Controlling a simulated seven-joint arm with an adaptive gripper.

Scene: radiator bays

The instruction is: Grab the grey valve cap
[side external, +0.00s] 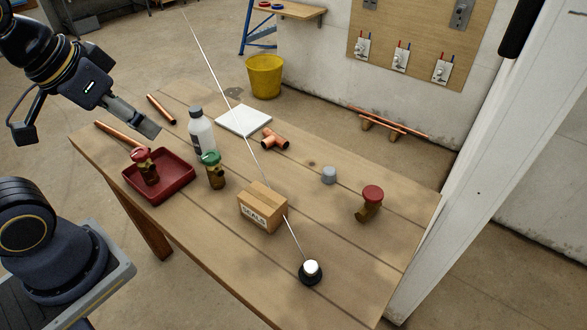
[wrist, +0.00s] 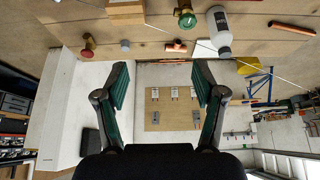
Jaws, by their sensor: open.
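The grey valve cap (side external: 329,175) is a small grey cylinder standing on the wooden table, right of the middle in the side external view. It also shows in the wrist view as a small grey piece (wrist: 125,45) at the upper left, beyond the fingers. My gripper (side external: 146,122) is above the table's far left part in the side external view, well apart from the cap. In the wrist view its two green-padded fingers (wrist: 160,85) are spread wide with nothing between them.
A red-capped valve (side external: 371,202) stands right of the cap. The SEALS box (side external: 262,208), a green-capped valve (side external: 213,170), a white bottle (side external: 201,132) and a red tray (side external: 184,187) stand to its left. A copper tee (side external: 274,140) lies behind. A thin pale rod (side external: 224,90) crosses the view.

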